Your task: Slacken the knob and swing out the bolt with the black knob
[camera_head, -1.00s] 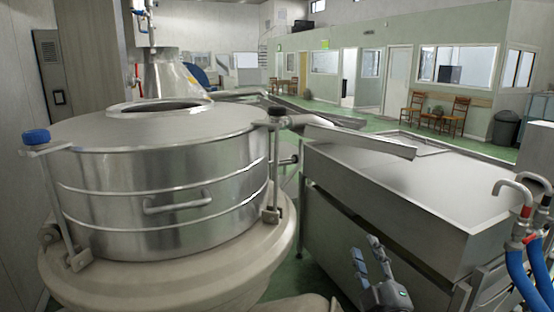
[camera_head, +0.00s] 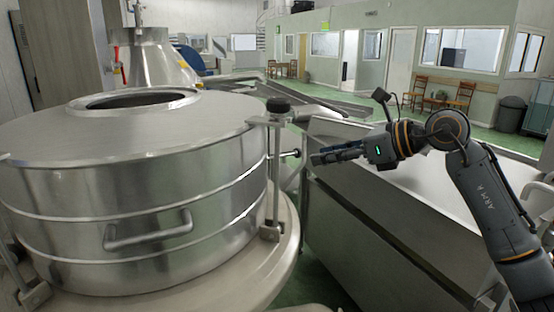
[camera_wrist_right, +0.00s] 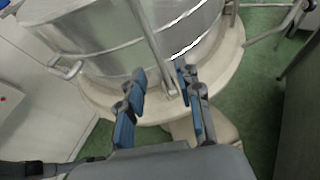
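The black knob (camera_head: 278,104) tops an upright bolt (camera_head: 275,180) at the right side of a round steel vessel (camera_head: 130,180). The bolt passes the lid's lug and ends in a bracket on the lower flange. My right gripper (camera_head: 318,158) is to the right of the bolt, below knob height, pointing left and apart from it. In the right wrist view its two blue-padded fingers (camera_wrist_right: 160,75) are open and empty. The bolt's rod (camera_wrist_right: 150,40) shows beyond them; its knob is outside that view. My left gripper is not in view.
A steel trough (camera_head: 370,220) stands to the right, under my right arm. A small dark-tipped fitting (camera_head: 293,153) sticks out right of the bolt. The vessel has a front handle (camera_head: 148,232). A narrow strip of green floor separates vessel and trough.

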